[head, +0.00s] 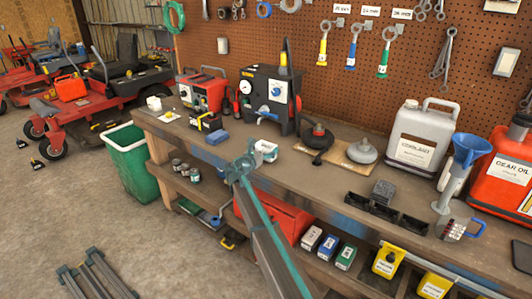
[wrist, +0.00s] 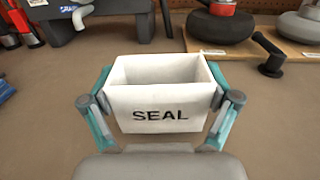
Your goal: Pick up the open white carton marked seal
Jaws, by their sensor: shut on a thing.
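The open white carton (wrist: 160,108) marked "SEAL" is upright in the wrist view, with its open top toward the far side and its inside empty as far as I can see. My gripper (wrist: 162,98) has one teal finger on each side of the carton and is shut on it. In the head view my gripper (head: 252,160) is over the workbench with the white carton (head: 266,149) at its tip. I cannot tell whether the carton's base touches the bench.
The wooden workbench (head: 290,170) has clear space around the carton. A black round-based tool (head: 317,140) and a grey disc (head: 362,150) on a board lie to the right.

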